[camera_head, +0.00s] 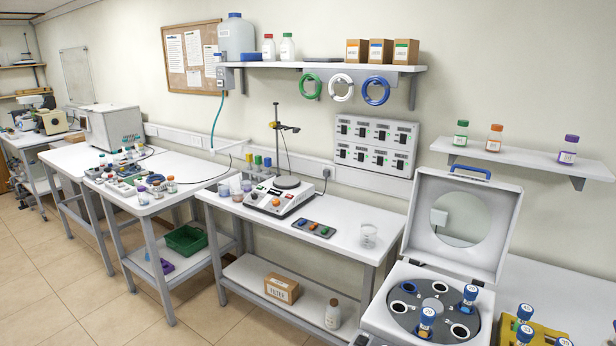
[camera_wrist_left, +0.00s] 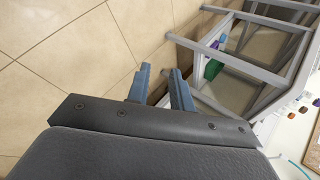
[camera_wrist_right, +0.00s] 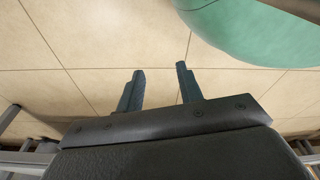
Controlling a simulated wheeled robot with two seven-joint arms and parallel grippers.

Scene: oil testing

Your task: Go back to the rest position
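Neither of my grippers shows in the head view. My left gripper (camera_wrist_left: 160,84) shows in the left wrist view, with its two blue-grey fingers apart and nothing between them. It hangs over the tiled floor, beside the grey legs of a table. My right gripper (camera_wrist_right: 160,84) shows in the right wrist view, also with fingers apart and empty. Below it is bare tiled floor, and a large round green thing (camera_wrist_right: 255,30) lies at the upper right of that view.
An open centrifuge (camera_head: 440,290) with blue-capped tubes stands at the front right. A white table (camera_head: 345,235) with a hotplate stirrer (camera_head: 280,197) is left of it. A shelf (camera_head: 330,66) holds boxes and bottles. The tiled floor (camera_head: 60,270) at the left is clear.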

